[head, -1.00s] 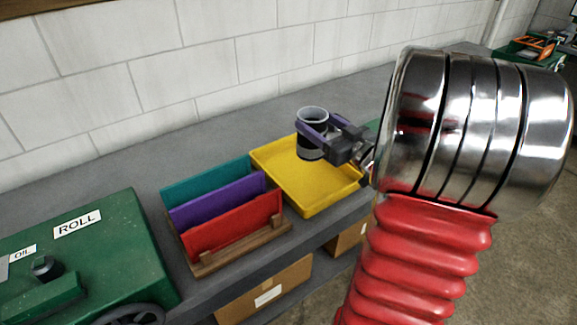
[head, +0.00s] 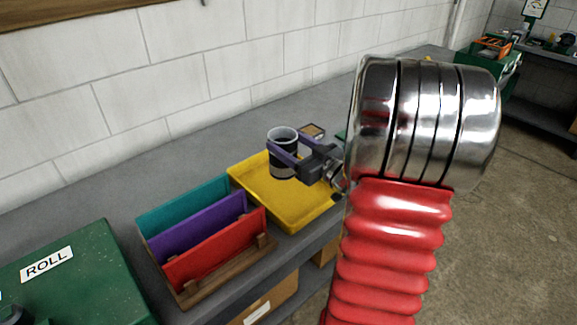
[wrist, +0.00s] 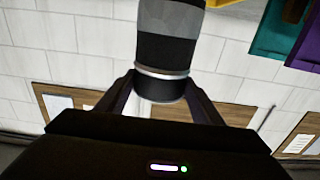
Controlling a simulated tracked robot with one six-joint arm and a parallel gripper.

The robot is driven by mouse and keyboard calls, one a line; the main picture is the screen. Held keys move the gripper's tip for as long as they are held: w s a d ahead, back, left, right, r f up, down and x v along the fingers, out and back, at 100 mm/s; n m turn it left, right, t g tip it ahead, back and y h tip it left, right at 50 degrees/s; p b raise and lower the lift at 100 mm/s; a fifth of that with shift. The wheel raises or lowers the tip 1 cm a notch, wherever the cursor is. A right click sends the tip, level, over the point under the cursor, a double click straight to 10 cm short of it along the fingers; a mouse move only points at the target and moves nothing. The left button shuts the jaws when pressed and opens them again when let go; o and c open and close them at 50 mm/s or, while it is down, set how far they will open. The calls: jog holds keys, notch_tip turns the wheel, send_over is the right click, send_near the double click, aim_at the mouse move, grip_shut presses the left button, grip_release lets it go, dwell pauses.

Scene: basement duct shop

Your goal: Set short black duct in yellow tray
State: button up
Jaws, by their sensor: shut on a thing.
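The short black duct (head: 284,168) has a light grey rim and stands about upright. My gripper (head: 282,153) is shut on it, with purple fingers on either side. In the head view the duct overlaps the back part of the yellow tray (head: 305,213); I cannot tell whether it touches the tray floor. The tray's visible floor is bare. In the wrist view the duct (wrist: 168,50) sits between the fingers (wrist: 160,95), and a bit of the yellow tray (wrist: 222,3) shows at the top edge.
Left of the tray a wooden rack holds teal (head: 185,207), purple (head: 200,226) and red (head: 215,250) panels. A green machine marked ROLL (head: 75,285) stands further left. A small brown-topped box (head: 313,130) is behind my gripper. Bare bench lies along the wall.

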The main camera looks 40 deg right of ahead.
aim_at(291, 177)
jog(key=shift+f, duration=1.1)
jog(key=shift+f, duration=0.15)
jog(key=shift+f, duration=1.95)
jog(key=shift+f, duration=0.1)
jog(key=o, duration=1.5)
jog(key=shift+o, duration=0.2)
jog(key=shift+s, duration=0.55)
jog(key=s, duration=1.1)
jog(key=shift+d, duration=0.15)
jog(key=shift+s, duration=0.1)
